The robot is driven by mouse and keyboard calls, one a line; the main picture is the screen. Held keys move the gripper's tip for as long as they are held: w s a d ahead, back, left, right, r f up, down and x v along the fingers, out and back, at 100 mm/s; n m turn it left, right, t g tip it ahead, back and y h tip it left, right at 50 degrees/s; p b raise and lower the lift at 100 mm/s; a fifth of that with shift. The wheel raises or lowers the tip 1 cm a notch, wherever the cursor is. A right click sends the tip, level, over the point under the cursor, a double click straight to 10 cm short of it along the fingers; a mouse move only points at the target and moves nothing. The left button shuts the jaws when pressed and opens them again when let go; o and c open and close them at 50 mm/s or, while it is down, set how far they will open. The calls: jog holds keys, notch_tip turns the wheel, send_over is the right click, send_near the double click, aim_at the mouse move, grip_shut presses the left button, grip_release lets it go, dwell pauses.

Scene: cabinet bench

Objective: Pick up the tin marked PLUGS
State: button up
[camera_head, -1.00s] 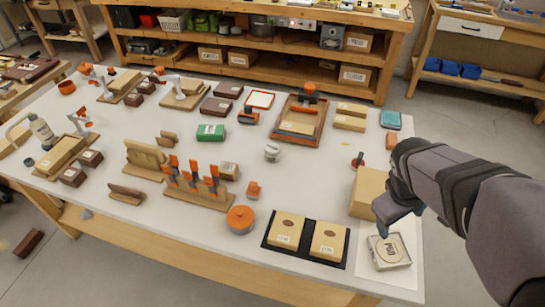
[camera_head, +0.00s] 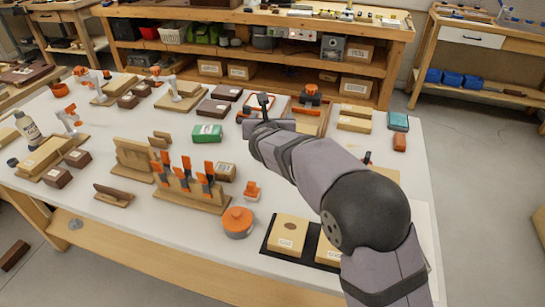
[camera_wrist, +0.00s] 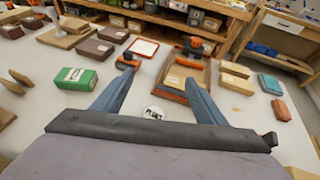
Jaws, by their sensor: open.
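The tin marked PLUGS (camera_wrist: 152,113) is small, round and white-lidded. In the wrist view it sits on the table between the bases of my fingers, partly cut off by the gripper body. In the head view my arm hides it. My gripper (camera_wrist: 159,76) is open and empty, its two blue-grey fingers apart and pointing forward over the table. In the head view my gripper (camera_head: 263,108) is near the back middle of the table; its fingers are small there. I cannot tell its height above the tin.
A green box (camera_wrist: 76,78) lies left of the gripper. A wooden tray (camera_wrist: 181,70) with an orange-handled tool is ahead. Upright orange-handled tools (camera_head: 187,173) and an orange-lidded pot (camera_head: 238,221) stand nearer the front. Blocks and a teal box (camera_wrist: 270,84) are right.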

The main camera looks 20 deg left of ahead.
jog(key=shift+d+f, duration=0.15)
jog(key=shift+f, duration=5.45)
jog(key=f, duration=0.1)
jog(key=w+f, duration=0.1)
jog(key=f, duration=0.1)
jog(key=shift+w+f, duration=0.1)
jog(key=shift+x, duration=0.9)
jog(key=c, duration=1.2)
